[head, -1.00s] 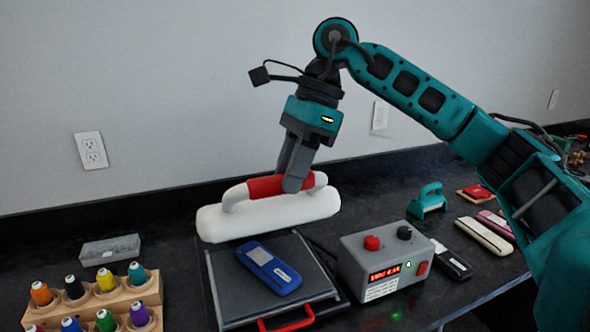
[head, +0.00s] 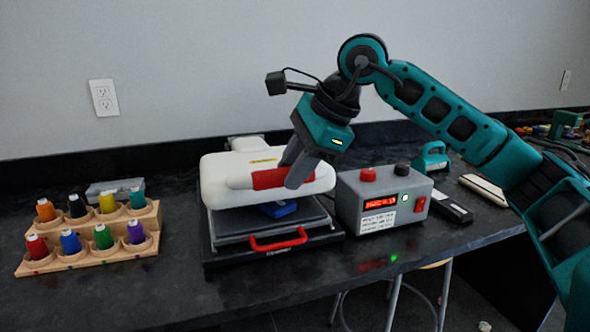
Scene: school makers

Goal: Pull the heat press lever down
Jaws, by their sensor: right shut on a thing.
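The heat press (head: 215,250) stands on the dark bench. Its thick white upper part (head: 225,168) is low over the dark lower plate, with a narrow gap in front. The lever has a red grip (head: 268,179) between white ends, and it now faces the front. My right gripper (head: 293,180) is shut on the red grip from above and hides part of it. A blue item (head: 278,208) lies on the lower plate, partly hidden under the upper part. A red handle (head: 278,240) sticks out at the front. My left gripper is not in view.
A grey control box (head: 382,203) with red and black knobs stands close to the right of the press. A wooden rack (head: 92,253) of thread spools and a grey box (head: 105,189) are to the left. A teal tool (head: 432,157) is behind right.

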